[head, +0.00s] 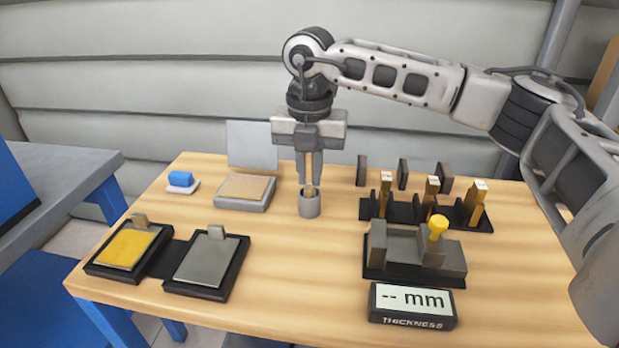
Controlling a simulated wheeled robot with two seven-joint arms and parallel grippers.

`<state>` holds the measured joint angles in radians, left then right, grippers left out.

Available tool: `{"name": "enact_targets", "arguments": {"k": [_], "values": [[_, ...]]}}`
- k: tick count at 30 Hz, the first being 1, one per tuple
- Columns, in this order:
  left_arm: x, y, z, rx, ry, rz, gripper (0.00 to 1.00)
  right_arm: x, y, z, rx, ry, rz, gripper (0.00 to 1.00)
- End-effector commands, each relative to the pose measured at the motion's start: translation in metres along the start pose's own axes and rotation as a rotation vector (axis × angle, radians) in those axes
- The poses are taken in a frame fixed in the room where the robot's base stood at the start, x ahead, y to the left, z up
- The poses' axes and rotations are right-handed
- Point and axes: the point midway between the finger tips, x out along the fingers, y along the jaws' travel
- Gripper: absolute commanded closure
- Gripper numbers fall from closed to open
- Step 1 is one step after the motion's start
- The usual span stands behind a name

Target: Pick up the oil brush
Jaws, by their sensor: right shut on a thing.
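The oil brush (309,189) stands upright in a small grey cup (310,207) near the middle of the table. Its thin wooden handle runs up between the fingers of my right gripper (310,177). My right gripper points straight down above the cup and is shut on the brush. The brush's lower end is hidden inside the cup. My left gripper is not in view.
A grey box with a raised lid (242,192) stands just left of the cup. Yellow (127,248) and grey (206,261) pads lie front left. A slotted rack (405,212), a gauge (400,249) and a thickness display (411,306) stand right.

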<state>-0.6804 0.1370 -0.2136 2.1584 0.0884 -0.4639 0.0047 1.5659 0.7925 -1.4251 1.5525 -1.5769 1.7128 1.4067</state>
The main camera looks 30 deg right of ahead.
Motion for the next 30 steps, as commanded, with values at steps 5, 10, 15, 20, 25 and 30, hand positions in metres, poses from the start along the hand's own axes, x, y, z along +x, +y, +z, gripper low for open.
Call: {"name": "enact_targets", "arguments": {"k": [5,10,15,20,25,30], "values": [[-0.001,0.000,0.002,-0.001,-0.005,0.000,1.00,-0.002,0.000,0.000,0.000,-0.001,0.001,1.00],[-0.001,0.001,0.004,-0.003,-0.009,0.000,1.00,-0.015,0.001,0.001,0.000,-0.002,0.002,1.00],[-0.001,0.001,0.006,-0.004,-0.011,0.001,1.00,-0.039,0.001,-0.006,-0.004,-0.002,0.003,1.00],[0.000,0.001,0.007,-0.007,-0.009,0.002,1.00,-0.067,-0.001,-0.030,-0.006,-0.003,0.003,1.00],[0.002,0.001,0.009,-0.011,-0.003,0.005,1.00,-0.096,-0.002,-0.064,-0.008,-0.003,0.002,1.00],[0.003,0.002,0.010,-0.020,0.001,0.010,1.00,-0.113,-0.005,-0.103,-0.008,-0.004,0.001,1.00]]}}
